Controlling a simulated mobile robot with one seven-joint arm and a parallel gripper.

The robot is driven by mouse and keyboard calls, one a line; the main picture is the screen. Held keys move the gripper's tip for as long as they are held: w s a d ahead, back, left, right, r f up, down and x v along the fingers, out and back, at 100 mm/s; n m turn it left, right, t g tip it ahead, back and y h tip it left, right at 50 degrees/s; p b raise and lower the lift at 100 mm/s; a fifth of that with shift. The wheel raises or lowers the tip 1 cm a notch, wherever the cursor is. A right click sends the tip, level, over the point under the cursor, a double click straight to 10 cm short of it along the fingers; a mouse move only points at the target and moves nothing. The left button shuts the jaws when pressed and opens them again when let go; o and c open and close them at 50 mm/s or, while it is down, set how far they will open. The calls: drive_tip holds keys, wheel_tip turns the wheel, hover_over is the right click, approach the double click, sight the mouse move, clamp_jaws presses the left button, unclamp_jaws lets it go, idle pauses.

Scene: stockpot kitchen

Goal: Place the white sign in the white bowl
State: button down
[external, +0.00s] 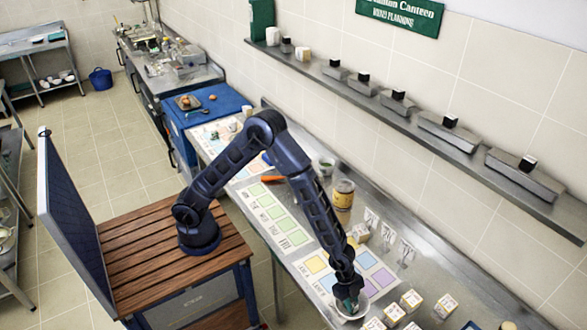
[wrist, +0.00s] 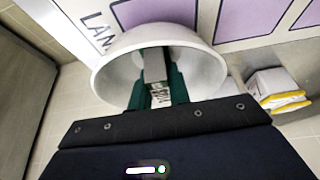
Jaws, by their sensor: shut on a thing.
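The white bowl (wrist: 112,72) fills the upper middle of the wrist view, and it also shows at the bottom of the external view (external: 341,315). My gripper (wrist: 157,72) has green fingers that reach into the bowl's opening. It is shut on the white sign (wrist: 156,94), a pale piece with dark lettering between the fingers. The sign's far end is inside the bowl's outline; whether it touches the bowl's bottom cannot be told. In the external view my gripper (external: 348,297) is low over the bowl and hides the sign.
Several small white boxes (external: 411,300) stand right of the bowl. Clear stands (external: 406,252) and a yellow-labelled jar (external: 343,194) are farther back on the metal counter (external: 450,272). A printed mat (external: 366,261) with coloured squares lies beside the bowl. A wall shelf (external: 440,135) runs above.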

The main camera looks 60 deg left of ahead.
drive_tip(key=c, duration=1.3)
unclamp_jaws()
drive_tip(key=shift+f, duration=0.15)
drive_tip(key=v, duration=1.2)
drive_tip(key=w+a+r+n+t+y, duration=0.1)
drive_tip(key=w+a+r+n, duration=0.3)
drive_tip(key=a, duration=0.7)
drive_tip(key=w+a+r+n+t+y, duration=0.1)
drive_tip(key=a+r, duration=0.6)
drive_tip(key=a, duration=0.4)
drive_tip(key=w+a+r+n+t+y, duration=0.1)
drive_tip(key=w+a+r+n+t, duration=0.3)
drive_tip(key=a, duration=0.7)
drive_tip(key=shift+s+a+r+n+g+y, duration=0.3)
drive_tip(key=shift+s+a+r+n, duration=0.95)
drive_tip(key=shift+s+a, duration=2.6)
drive_tip(key=shift+s+a+r+n+g+y, duration=0.25)
drive_tip(key=shift+s+a+r+n, duration=0.5)
drive_tip(key=shift+s+a+n, duration=2.9)
drive_tip(key=shift+s+a+r+m+g+y, duration=0.3)
drive_tip(key=shift+s+a+r, duration=1.2)
drive_tip(key=shift+a, duration=4.55)
